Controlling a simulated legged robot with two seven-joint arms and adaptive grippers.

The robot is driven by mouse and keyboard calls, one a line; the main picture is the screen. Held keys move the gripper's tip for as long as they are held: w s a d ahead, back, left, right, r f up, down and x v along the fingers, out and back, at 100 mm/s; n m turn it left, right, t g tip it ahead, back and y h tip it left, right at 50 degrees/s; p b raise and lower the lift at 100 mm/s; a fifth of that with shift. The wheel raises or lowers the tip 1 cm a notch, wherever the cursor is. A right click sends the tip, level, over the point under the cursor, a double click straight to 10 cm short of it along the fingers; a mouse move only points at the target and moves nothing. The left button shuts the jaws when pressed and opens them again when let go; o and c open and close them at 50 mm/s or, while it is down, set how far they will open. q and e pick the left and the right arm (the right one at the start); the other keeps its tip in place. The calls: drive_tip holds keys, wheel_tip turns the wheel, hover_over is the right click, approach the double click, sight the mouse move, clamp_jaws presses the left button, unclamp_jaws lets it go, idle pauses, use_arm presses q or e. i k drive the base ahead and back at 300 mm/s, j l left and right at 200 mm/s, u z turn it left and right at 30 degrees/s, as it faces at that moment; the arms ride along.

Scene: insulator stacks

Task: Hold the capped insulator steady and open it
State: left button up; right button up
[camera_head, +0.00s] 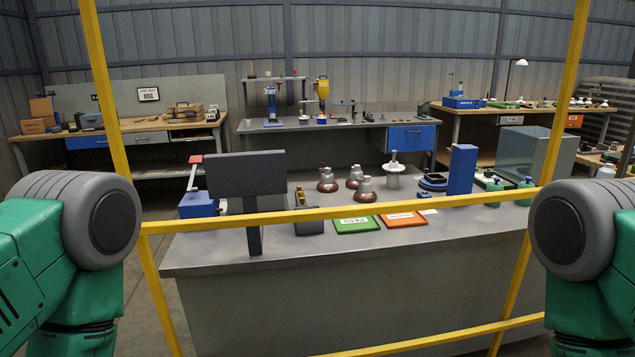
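Several insulators stand upright in a group on the grey worktable (300,254). Three have brown skirts and grey metal tops: a left one (327,184), a back one (354,178) and a front one (366,193). A white insulator (393,181) with a thin metal stem stands just right of them. From here I cannot tell which is the capped one. Only the upper parts of my two green and grey arms show, at the left and right picture edges. Neither gripper is in view, and nothing touches the insulators.
A yellow frame (340,212) crosses in front of the table. A dark panel on a post (245,172) stands at the table's left. Green (357,224) and orange (389,221) labelled plates lie in front of the insulators. A blue block (462,170) and green bottles (494,190) stand right.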

sight(327, 185)
drive_tip(key=i+j+u, duration=0.3)
drive_tip(key=j+u, duration=0.15)
drive_tip(key=j, duration=0.25)
drive_tip(key=i+j+u, duration=0.5)
drive_tip(key=j, duration=0.15)
drive_tip(key=i+j+u, duration=0.75)
drive_tip(key=i+u, duration=0.2)
drive_tip(key=i+l+z, duration=0.1)
drive_tip(key=i+z, duration=0.25)
drive_tip(key=i, duration=0.25)
drive_tip(key=i+z, duration=0.4)
drive_tip(key=i, duration=0.2)
drive_tip(key=i+j+z, duration=0.35)
drive_tip(key=i, duration=0.2)
drive_tip(key=i+l+z, duration=0.1)
drive_tip(key=i+z, duration=0.25)
drive_tip(key=i, duration=0.65)
drive_tip(key=i+j+z, duration=0.15)
drive_tip(key=i+z, duration=0.25)
drive_tip(key=i, duration=0.6)
drive_tip(key=i+l+z, duration=0.15)
drive_tip(key=i+z, duration=0.6)
drive_tip(key=i, duration=0.2)
drive_tip(key=i+j+z, duration=0.15)
drive_tip(key=i+z, duration=0.25)
drive_tip(key=i+j+z, duration=0.4)
drive_tip(key=i+l, duration=0.1)
